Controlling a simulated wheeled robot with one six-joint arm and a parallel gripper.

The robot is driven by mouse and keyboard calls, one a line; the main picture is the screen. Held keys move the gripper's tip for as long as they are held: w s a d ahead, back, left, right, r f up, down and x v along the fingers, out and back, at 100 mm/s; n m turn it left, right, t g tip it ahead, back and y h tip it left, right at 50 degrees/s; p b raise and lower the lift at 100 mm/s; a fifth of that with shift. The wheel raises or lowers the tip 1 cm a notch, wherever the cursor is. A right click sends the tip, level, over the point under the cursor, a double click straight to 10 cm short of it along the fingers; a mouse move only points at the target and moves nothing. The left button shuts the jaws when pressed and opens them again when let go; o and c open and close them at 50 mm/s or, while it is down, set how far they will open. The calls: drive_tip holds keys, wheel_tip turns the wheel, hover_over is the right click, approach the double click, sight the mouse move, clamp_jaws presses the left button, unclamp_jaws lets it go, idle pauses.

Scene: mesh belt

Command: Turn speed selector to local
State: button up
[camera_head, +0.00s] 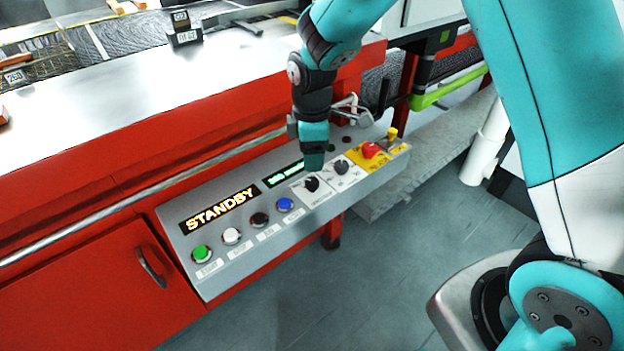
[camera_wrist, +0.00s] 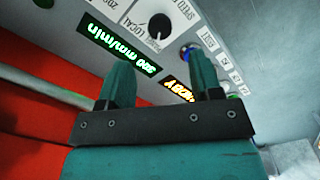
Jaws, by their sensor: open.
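The speed selector is a black rotary knob (camera_wrist: 158,27) on a white plate marked SPEED and LOCAL, at the top of the wrist view. A small pale mark shows on its lower side; LOCAL is printed to its left. In the head view the knob (camera_head: 311,185) sits on the grey control panel (camera_head: 222,268), right of the blue button. My gripper (camera_head: 314,163) hangs over the panel just behind the knob. In the wrist view my gripper (camera_wrist: 161,78) has its two teal fingers apart with nothing between them, and the knob lies beyond the tips.
A second black knob (camera_head: 341,167) and a red emergency button (camera_head: 371,150) on yellow are to the right. Green, white, black and blue (camera_head: 284,204) buttons line the left. A STANDBY display (camera_head: 220,208) and a green-lit display (camera_wrist: 118,45) are near. A metal rail (camera_head: 150,196) runs behind.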

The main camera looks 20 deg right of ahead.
sight(312, 181)
wheel_tip(312, 181, down, 8)
drive_tip(key=shift+r+b, duration=0.15)
drive_tip(key=shift+b, duration=0.15)
drive_tip(key=c, duration=0.9)
